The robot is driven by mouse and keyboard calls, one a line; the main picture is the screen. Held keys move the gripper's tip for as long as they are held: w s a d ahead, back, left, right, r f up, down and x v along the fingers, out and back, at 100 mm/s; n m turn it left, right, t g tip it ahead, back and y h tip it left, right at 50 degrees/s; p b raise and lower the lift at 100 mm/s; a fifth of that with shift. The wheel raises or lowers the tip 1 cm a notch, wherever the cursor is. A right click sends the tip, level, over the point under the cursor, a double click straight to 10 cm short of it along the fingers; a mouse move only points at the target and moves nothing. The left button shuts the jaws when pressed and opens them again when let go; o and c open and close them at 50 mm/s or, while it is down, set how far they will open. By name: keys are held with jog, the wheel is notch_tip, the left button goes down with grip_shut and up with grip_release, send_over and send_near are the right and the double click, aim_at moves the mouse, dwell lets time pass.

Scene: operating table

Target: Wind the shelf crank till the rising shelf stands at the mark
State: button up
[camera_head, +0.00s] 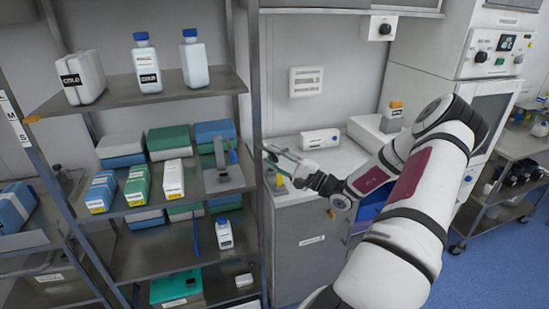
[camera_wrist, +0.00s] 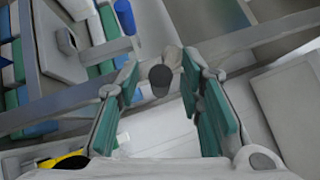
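A metal shelf (camera_head: 130,97) carries white bottles and has an orange tab (camera_head: 32,118) at its left front corner. A white strip with letters such as M and S (camera_head: 14,122) stands on the post beside the tab. I cannot tell exactly which marking the tab meets. My gripper (camera_head: 273,160) is at the rack's right post. In the wrist view, its teal-padded fingers (camera_wrist: 163,80) are spread apart. A dark round knob (camera_wrist: 160,79) on a pale stem shows between the fingers, with gaps at both sides; it looks like the crank handle. The rest of the crank is hidden.
Lower shelves hold boxes (camera_head: 173,180), a grey device (camera_head: 222,172) and a small bottle (camera_head: 224,234). A grey cabinet (camera_head: 305,245) stands right of the rack, with a white item (camera_head: 319,139) on its top. A trolley (camera_head: 510,185) stands farther right. The floor (camera_head: 475,265) is clear.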

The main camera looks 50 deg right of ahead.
grip_shut()
jog(key=shift+a+f+m+t, duration=0.15)
jog(key=shift+f+m+t, duration=0.15)
jog(key=shift+m, duration=0.2)
jog(key=shift+w+a+f+m+t+h+b, duration=0.15)
jog(key=shift+m+t+h+b, duration=0.1)
jog(key=shift+m+t+h, duration=0.15)
jog(key=shift+w+a+f+m+t+h+b, duration=0.1)
jog(key=shift+m+t+h+b, duration=0.15)
jog(key=shift+m, duration=0.25)
jog(key=a+m+h, duration=0.1)
jog(key=m+h, duration=0.5)
jog(key=m, duration=0.2)
jog(key=w+a+m+h, duration=0.1)
jog(key=m+h, duration=0.6)
jog(key=m, duration=0.1)
jog(key=w+a+m+h, duration=0.1)
jog(key=a+m+h, duration=0.1)
jog(key=m+h, duration=0.4)
jog(key=shift+w+f+m+g, duration=0.15)
jog(key=shift+m+g, duration=0.2)
jog(key=shift+m, duration=0.55)
jog(key=shift+m+g+h, duration=0.3)
jog(key=shift+h, duration=0.25)
